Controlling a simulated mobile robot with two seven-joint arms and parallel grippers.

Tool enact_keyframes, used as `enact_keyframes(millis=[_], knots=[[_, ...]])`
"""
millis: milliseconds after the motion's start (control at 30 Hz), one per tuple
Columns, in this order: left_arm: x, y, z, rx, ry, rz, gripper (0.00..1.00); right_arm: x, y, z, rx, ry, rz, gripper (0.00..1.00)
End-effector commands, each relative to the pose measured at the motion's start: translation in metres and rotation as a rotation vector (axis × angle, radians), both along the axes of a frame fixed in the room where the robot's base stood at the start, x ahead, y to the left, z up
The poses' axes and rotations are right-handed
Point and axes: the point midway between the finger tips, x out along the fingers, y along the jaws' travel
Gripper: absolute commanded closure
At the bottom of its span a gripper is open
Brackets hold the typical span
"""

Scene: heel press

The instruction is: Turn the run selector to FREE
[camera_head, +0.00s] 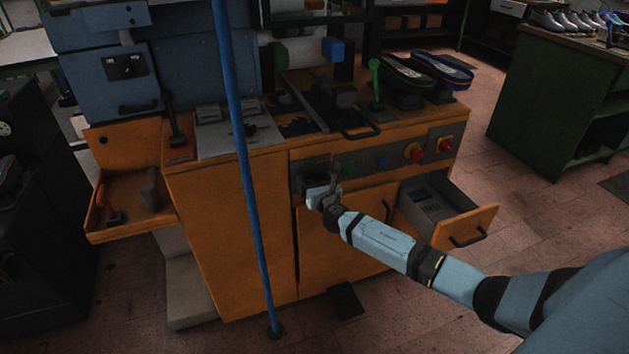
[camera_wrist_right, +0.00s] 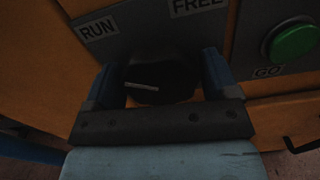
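The run selector is a dark round knob (camera_wrist_right: 160,92) with a pale pointer line, on a grey panel between the orange front's edges. Its line points left, towards the side of the RUN label (camera_wrist_right: 99,28); the FREE label (camera_wrist_right: 197,5) is at the upper right. My right gripper (camera_wrist_right: 160,80) has one finger on each side of the knob, with a thin gap seen at the right finger, so it looks open around it. In the head view my right gripper (camera_head: 325,195) is at the panel's left end and hides the selector. My left gripper is not in view.
A green GO button (camera_wrist_right: 292,42) sits right of the knob. Red buttons (camera_head: 414,152) are further right on the panel. An open drawer (camera_head: 445,215) juts out below, near my right forearm. A blue pole (camera_head: 245,170) stands in front of the orange cabinet.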

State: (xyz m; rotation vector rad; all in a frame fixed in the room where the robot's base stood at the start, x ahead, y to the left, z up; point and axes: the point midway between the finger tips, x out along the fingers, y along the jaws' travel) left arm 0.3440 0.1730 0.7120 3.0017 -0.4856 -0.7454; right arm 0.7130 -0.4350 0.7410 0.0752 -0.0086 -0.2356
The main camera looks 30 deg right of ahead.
Motion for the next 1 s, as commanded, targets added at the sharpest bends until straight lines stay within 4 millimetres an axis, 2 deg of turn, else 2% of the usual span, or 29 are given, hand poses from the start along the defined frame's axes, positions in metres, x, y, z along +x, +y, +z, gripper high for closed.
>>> enact_keyframes(millis=[33, 133, 167, 567, 1000], knots=[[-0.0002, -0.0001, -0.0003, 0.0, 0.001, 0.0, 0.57, -0.0001, -0.0001, 0.0, 0.0, 0.0, 0.0, 0.31], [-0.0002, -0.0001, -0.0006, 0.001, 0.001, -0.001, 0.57, -0.0001, -0.0001, 0.0, 0.0, 0.0, 0.0, 0.54], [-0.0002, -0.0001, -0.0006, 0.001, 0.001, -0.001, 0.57, -0.0002, -0.0001, 0.0, 0.0, 0.0, 0.0, 0.55], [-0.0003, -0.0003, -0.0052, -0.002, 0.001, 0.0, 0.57, -0.0004, 0.0002, -0.0013, 0.071, -0.017, 0.0, 0.55], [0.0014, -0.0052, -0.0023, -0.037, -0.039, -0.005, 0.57, -0.0005, -0.0002, -0.0025, 0.421, -0.102, -0.001, 0.55]])
